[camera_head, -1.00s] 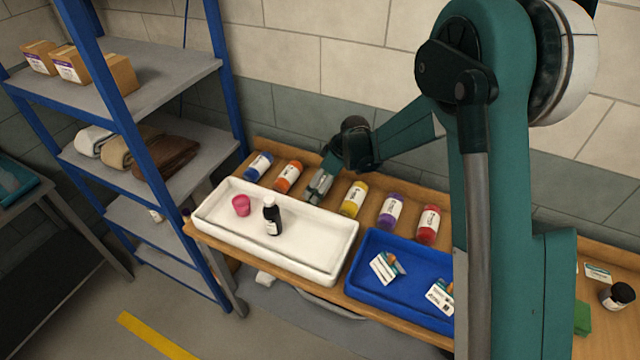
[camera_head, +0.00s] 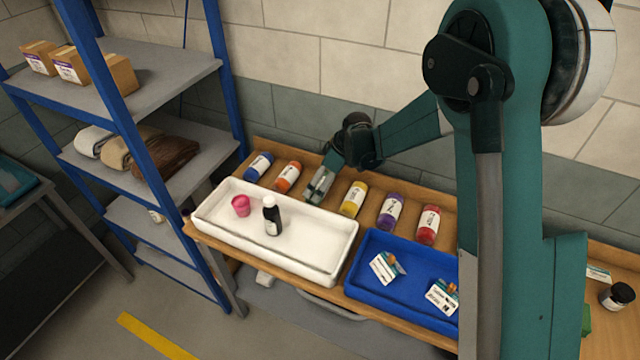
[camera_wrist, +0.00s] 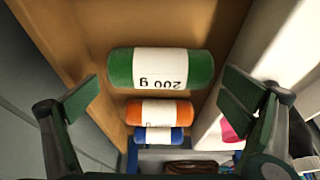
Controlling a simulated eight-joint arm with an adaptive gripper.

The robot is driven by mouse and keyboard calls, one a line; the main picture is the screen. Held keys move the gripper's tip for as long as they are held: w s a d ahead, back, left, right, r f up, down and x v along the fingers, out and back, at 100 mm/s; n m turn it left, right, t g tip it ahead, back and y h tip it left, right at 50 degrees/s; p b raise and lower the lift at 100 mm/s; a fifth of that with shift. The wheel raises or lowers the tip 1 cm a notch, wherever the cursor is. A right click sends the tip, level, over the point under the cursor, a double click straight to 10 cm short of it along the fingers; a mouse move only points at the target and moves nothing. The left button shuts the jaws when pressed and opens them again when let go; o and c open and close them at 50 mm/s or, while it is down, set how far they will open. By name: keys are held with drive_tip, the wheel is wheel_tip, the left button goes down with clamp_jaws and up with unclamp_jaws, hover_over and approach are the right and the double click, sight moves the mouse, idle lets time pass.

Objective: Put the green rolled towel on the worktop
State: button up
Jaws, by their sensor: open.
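A green roll with a white label (camera_wrist: 160,68) lies across the upper middle of the wrist view. In the head view it is the partly covered green roll (camera_head: 319,188) in the row on the wooden worktop (camera_head: 385,173). Whether it is a rolled towel I cannot tell. My gripper (camera_wrist: 162,95) is open and empty, its fingers spread wider than the roll, one to each side and apart from it. The rolled towels seen on the shelf are white (camera_head: 92,140), beige (camera_head: 118,153) and brown (camera_head: 165,158).
Orange (camera_head: 288,174) and blue (camera_head: 259,166) rolls lie left of the green one, yellow (camera_head: 354,199), purple (camera_head: 391,210) and red (camera_head: 428,224) right. A white tray (camera_head: 318,272) and blue tray (camera_head: 362,292) stand in front. A small green thing (camera_head: 586,320) shows at right.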

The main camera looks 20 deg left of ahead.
drive_tip(key=v, duration=1)
drive_tip(key=shift+r, duration=0.2)
idle(0.5)
drive_tip(key=shift+d, duration=0.1)
drive_tip(key=s+d+r+m+t, duration=0.1)
drive_tip(key=s+d+r+m, duration=0.2)
drive_tip(key=d+r, duration=0.5)
drive_tip(key=s+d+r+m+t+h, duration=0.1)
drive_tip(key=s+d+r+m+t, duration=0.2)
drive_tip(key=d, duration=0.9)
drive_tip(key=s+d+r+m, duration=0.3)
drive_tip(key=d+r, duration=0.4)
drive_tip(key=d, duration=0.3)
drive_tip(key=s+d+m+t+h, duration=0.3)
drive_tip(key=s+d+m, duration=0.6)
drive_tip(key=s+d, duration=1.2)
drive_tip(key=shift+s+d+f+h, duration=0.15)
drive_tip(key=shift+s+d+h, duration=0.2)
drive_tip(key=shift+d, duration=0.8)
